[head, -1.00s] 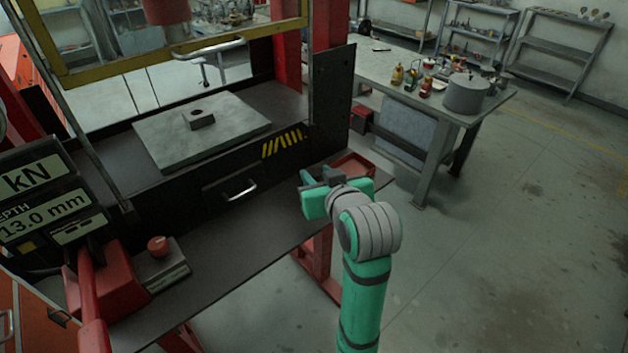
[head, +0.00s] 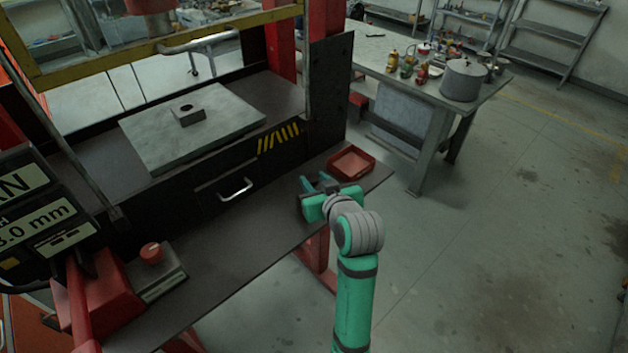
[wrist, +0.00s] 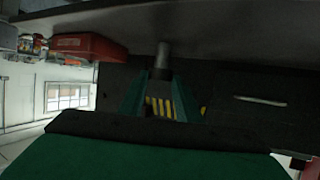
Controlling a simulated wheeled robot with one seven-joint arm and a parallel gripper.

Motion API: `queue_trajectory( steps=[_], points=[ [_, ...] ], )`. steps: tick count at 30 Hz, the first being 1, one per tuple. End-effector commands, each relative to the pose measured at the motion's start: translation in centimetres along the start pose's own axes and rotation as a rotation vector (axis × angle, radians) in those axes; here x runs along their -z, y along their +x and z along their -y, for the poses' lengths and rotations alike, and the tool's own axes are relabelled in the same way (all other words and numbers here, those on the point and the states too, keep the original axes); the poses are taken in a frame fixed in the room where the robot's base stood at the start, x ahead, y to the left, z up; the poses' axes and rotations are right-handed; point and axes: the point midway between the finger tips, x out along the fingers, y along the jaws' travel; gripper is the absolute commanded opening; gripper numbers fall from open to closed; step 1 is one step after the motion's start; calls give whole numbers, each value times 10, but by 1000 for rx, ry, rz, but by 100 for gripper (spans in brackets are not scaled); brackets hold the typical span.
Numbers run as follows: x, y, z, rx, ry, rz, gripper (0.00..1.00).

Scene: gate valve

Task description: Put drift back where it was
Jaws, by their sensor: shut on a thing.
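The drift appears as a short grey metal cylinder (wrist: 163,58) in the wrist view. My gripper (wrist: 160,88) is shut on it, and its end sticks out past the green fingers. In the head view my gripper (head: 314,183) is over the right part of the dark press shelf, just left of a red tray (head: 352,176); I cannot make out the drift there. The tray also shows at upper left in the wrist view (wrist: 88,46). A small block with a dark hole (head: 187,117) sits on the grey press plate (head: 150,140).
The drawer front with its handle (head: 236,188) and yellow stripes stands behind the shelf (head: 215,255). A box with a red button (head: 152,254) and a display (head: 40,220) are at left. A workbench (head: 385,50) with bottles and a pot (head: 462,80) stands behind.

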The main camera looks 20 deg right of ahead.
Motion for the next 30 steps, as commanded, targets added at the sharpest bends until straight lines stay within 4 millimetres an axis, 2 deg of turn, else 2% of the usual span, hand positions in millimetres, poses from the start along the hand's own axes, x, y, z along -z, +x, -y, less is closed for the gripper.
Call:
queue_trajectory(
  steps=[10,11,13,24,30],
  points=[
    [-2,0,-2,-3,1,-2,0],
    [-3,1,-2,-3,1,-1,33],
    [-3,1,-2,-3,1,-1,49],
    [1,0,1,1,-2,-1,49],
    [1,-26,2,2,-2,-3,49]
  ],
)
